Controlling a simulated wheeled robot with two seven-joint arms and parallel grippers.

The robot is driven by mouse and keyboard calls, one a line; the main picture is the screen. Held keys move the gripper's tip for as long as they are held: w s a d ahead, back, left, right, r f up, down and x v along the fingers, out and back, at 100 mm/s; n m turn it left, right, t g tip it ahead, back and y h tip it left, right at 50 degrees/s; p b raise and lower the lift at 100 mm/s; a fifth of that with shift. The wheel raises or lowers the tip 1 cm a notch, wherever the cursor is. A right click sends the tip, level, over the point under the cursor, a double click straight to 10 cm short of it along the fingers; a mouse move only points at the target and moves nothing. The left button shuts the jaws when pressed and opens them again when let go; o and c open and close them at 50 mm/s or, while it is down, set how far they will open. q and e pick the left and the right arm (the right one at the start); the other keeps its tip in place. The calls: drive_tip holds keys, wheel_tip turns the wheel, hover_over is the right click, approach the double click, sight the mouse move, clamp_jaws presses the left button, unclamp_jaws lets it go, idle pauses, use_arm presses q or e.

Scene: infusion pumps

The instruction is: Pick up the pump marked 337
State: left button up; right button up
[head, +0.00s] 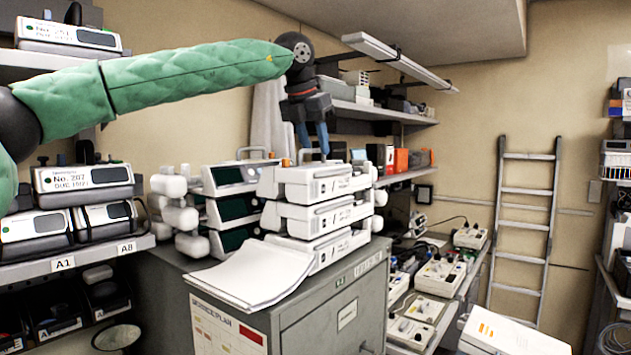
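My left gripper (315,148) points down from the green-sleeved arm, its blue fingers apart. It is over the top white pump (318,182) of the right-hand stack on the grey cabinet; I cannot tell whether the fingertips touch it. More pumps lie under that one, and another stack with dark screens (235,176) stands just left of it. The labels on the stacked pumps are too small to read. On the left shelves, one pump (85,180) reads No. 207 and another (68,35) seems to read No. 251. I cannot make out 337 anywhere. My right gripper is not in view.
Papers (250,275) lie on the front of the grey cabinet (325,310). A wall shelf (380,112) is behind the gripper. A bench with several white devices (440,277) runs to the right. A ladder (524,225) leans on the back wall.

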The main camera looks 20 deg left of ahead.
use_arm(q)
drive_tip(key=shift+f+b, duration=0.25)
drive_tip(key=shift+b, duration=0.1)
idle(0.5)
clamp_jaws()
idle(0.8)
drive_tip(key=shift+r, duration=0.15)
idle(0.3)
